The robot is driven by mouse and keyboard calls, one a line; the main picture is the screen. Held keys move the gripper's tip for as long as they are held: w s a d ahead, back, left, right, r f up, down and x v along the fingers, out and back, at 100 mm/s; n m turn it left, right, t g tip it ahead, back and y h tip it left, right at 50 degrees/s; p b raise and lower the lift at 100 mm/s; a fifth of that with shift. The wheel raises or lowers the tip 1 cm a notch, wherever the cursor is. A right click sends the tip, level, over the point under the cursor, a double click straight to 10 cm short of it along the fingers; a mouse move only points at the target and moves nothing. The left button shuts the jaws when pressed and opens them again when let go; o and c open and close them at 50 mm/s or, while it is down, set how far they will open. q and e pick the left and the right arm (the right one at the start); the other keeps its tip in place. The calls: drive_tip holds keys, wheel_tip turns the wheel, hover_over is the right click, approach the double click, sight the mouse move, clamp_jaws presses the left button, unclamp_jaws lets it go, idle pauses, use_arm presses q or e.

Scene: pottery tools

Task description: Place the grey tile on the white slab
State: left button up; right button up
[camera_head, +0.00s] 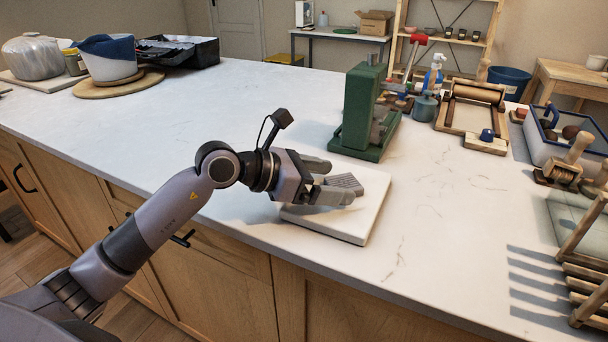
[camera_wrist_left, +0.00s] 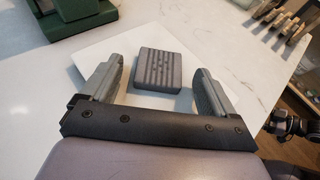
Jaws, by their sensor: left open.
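The grey tile (camera_head: 346,181) is a small ridged square and lies flat on the white slab (camera_head: 350,226). In the left wrist view the tile (camera_wrist_left: 158,70) rests on the slab (camera_wrist_left: 98,50), with slab surface showing around it. My left gripper (camera_head: 335,180) is open just above the slab. Its two fingers stand on either side of the tile, with visible gaps between them and it in the left wrist view (camera_wrist_left: 159,76). In the head view the fingers partly cover the tile and slab.
A green press (camera_head: 358,115) stands just behind the slab. Wooden tools, a roller frame (camera_head: 470,105) and a blue-rimmed tray (camera_head: 545,145) fill the right back. A wooden rack (camera_head: 590,280) is at the right edge. The countertop left of the slab is clear.

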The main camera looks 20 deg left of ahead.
use_arm(q)
drive_tip(key=b+v, duration=0.2)
drive_tip(key=v, duration=0.8)
drive_tip(key=shift+s+a, duration=0.2)
drive_tip(key=shift+s, duration=0.05)
drive_tip(key=shift+s+a+r, duration=0.3)
drive_tip(key=shift+s, duration=0.05)
